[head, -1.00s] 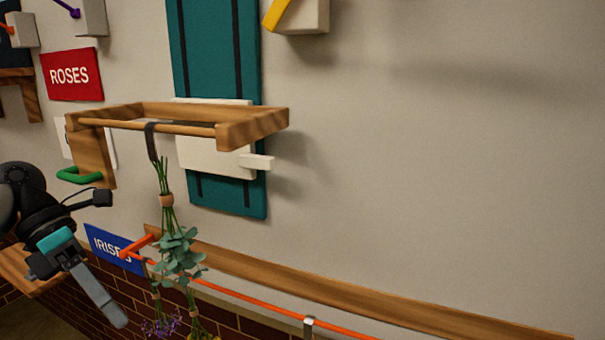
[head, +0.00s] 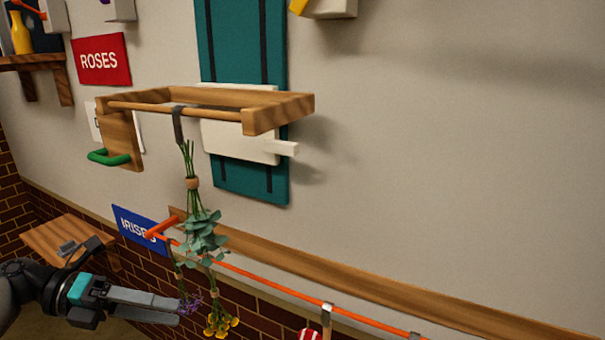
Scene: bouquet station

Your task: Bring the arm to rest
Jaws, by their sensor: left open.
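My left gripper (head: 165,308) is low at the left in the head view, its fingers pointing right. It is open, and I see nothing between its fingers. Its tips show close to a hanging purple flower bunch (head: 188,303); I cannot tell whether they touch. A green leafy bunch (head: 203,238) hangs head down by a dark strap (head: 179,125) from the wooden rack (head: 280,112), right of and above the gripper. A yellow flower bunch (head: 219,323) hangs below it. My right gripper is not in view.
A small wooden shelf (head: 50,236) with a dark object on it is behind my left arm. An orange line (head: 275,285) with clips runs rightward from a peg by the blue IRISES sign (head: 138,229). The wall at right is bare.

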